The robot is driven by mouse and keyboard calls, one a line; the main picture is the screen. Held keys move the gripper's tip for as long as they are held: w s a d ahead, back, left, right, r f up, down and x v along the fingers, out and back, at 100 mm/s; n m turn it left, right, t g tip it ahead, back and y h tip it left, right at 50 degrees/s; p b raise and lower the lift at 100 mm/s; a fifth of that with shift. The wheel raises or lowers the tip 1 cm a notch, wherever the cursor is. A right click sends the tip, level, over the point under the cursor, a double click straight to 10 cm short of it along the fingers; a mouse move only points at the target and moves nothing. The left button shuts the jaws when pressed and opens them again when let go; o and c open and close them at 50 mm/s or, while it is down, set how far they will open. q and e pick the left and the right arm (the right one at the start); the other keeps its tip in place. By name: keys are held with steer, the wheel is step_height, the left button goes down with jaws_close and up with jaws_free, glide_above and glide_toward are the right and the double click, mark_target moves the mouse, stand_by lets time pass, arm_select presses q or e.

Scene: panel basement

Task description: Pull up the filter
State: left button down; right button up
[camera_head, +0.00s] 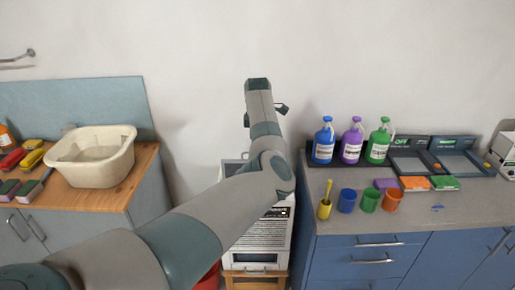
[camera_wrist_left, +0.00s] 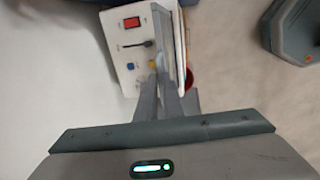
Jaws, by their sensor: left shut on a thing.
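The white machine (camera_head: 262,235) with a vented front stands on a small wooden stand in the head view, partly hidden behind my left arm. The left wrist view shows its white panel (camera_wrist_left: 128,60) with a red switch, a black lever and blue and yellow knobs. A thin grey slab (camera_wrist_left: 163,35), which looks like the filter, stands on edge beside that panel. My left gripper (camera_wrist_left: 164,80) is shut on the slab's near end, seen almost edge-on. How far the slab is out of the machine is unclear. My right gripper is in neither view.
A wooden-topped counter with a cream basin (camera_head: 93,158) stands at the left. A blue cabinet (camera_head: 370,262) at the right carries bottles (camera_head: 351,142), coloured cups (camera_head: 369,200) and trays. A red bucket (camera_head: 209,278) is partly hidden beside the stand.

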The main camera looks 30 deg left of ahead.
arm_select(q)
steer(key=c, duration=1.9)
jaws_free()
steer(key=shift+w+a+r, duration=0.1)
steer(key=shift+r, duration=0.25)
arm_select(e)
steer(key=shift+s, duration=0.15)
arm_select(q)
steer(key=shift+f, duration=0.1)
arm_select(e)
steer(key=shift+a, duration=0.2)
